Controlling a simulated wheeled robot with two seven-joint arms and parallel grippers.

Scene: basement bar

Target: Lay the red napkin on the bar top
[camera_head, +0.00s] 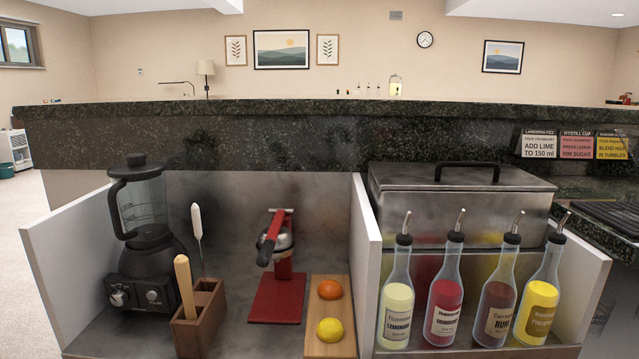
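The bar top (320,107) is a dark speckled stone ledge that runs across the whole camera_head view, above the work counter. I see it almost edge-on, so little of its upper surface shows. Neither my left gripper nor my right gripper is in view.
Below the ledge stand a blender (148,225), a wooden holder (198,318) with tools, a red press (277,270), a board (330,347) with an orange and a lemon, a steel bin (455,200) and several pourer bottles (445,300). White dividers (365,265) separate them.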

